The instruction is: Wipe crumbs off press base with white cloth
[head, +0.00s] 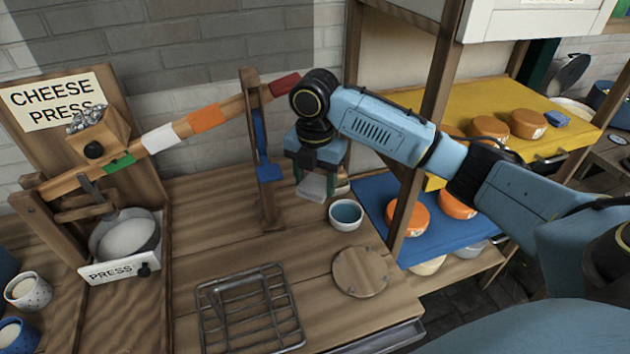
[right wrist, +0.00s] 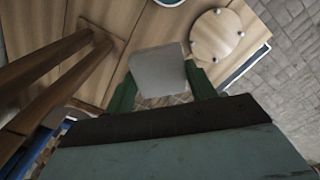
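The white cloth (head: 312,187) is a pale, flat piece under my right gripper (head: 313,180), above the wooden bench right of the wooden post. In the right wrist view the cloth (right wrist: 160,70) sits between the two green fingers of my right gripper (right wrist: 160,88), which is shut on it. The press base (head: 120,268) is white with a "PRESS" label, at the left under the lever, with a round metal pot (head: 125,238) on it. My right gripper is well to the right of it. I cannot make out crumbs. My left gripper is not in view.
A wooden post (head: 265,190) with a blue strap and the long striped lever (head: 160,136) stand between gripper and press. Shelves with orange cheeses (head: 408,219) stand right.

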